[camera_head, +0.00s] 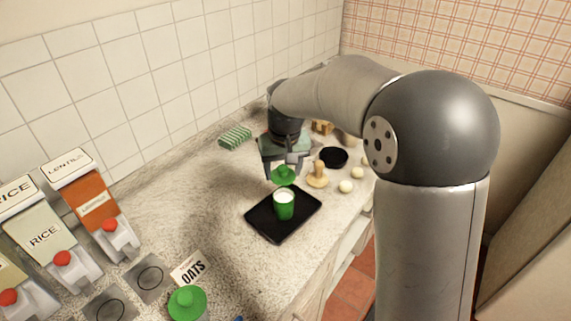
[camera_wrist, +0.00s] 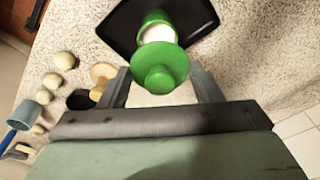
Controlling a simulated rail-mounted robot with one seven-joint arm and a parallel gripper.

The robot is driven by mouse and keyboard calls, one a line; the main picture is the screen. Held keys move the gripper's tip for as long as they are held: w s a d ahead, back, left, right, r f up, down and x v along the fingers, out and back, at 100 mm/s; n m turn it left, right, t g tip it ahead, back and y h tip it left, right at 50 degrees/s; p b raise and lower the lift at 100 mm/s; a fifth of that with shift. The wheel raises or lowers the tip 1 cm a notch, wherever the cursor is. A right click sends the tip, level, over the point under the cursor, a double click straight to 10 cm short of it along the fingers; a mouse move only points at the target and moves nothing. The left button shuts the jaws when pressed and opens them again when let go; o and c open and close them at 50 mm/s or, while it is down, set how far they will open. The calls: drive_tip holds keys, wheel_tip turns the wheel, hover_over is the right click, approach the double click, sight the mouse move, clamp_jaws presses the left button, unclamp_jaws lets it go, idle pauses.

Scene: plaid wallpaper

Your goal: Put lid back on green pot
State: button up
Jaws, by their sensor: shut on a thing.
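The green pot (camera_head: 284,208) stands upright on a black tray (camera_head: 262,222), its top open and showing white inside. My gripper (camera_head: 283,170) is shut on the green lid (camera_head: 283,176) by its knob and holds it above the pot, apart from it as far as I can tell. In the wrist view the lid (camera_wrist: 160,62) sits between the two fingers and covers part of the pot (camera_wrist: 157,18), whose rim shows beyond it. The exact contact of the fingers on the knob is partly hidden.
A wooden piece (camera_head: 317,178), a black bowl (camera_head: 333,157) and pale balls (camera_head: 345,186) lie right of the tray. A green rack (camera_head: 235,137) is by the tiled wall. Dispensers (camera_head: 45,232) and another green lidded thing (camera_head: 187,303) are nearer. Counter left of the tray is clear.

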drive_tip(key=shift+f+b, duration=1.8)
drive_tip(key=shift+f, duration=1)
drive_tip(key=shift+d+f, duration=0.1)
drive_tip(key=shift+f, duration=0.05)
drive_tip(key=o, duration=1.4)
drive_tip(key=shift+r+p, duration=2.35)
drive_tip(key=shift+r, duration=1.2)
